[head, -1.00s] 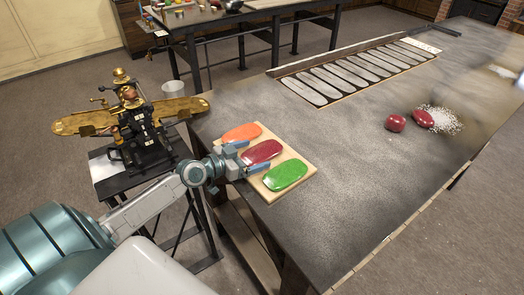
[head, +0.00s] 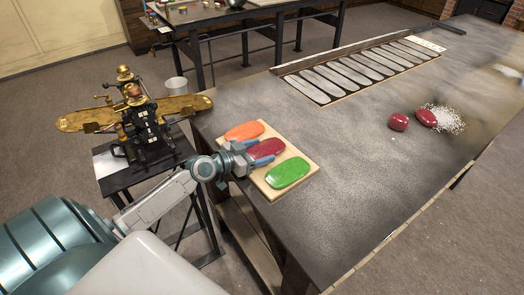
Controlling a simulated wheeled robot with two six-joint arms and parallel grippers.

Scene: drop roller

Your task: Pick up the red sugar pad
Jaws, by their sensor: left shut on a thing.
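The red sugar pad (head: 268,149) lies between an orange pad (head: 244,131) and a green pad (head: 289,173) on a wooden board (head: 269,190) at the near left end of the table. My left gripper (head: 262,152) reaches in from the left and is shut on the red pad, one finger on each side of it. The pad's left end is partly hidden by the gripper. I cannot tell whether the pad is clear of the board. My right gripper is not in view.
Two dark red lumps (head: 398,122) lie beside a white granule pile (head: 449,121) at the right. A slotted tray (head: 362,70) lies along the table's far edge. A brass machine (head: 136,117) stands on a side stand at left. The table (head: 340,150) is clear mid-surface.

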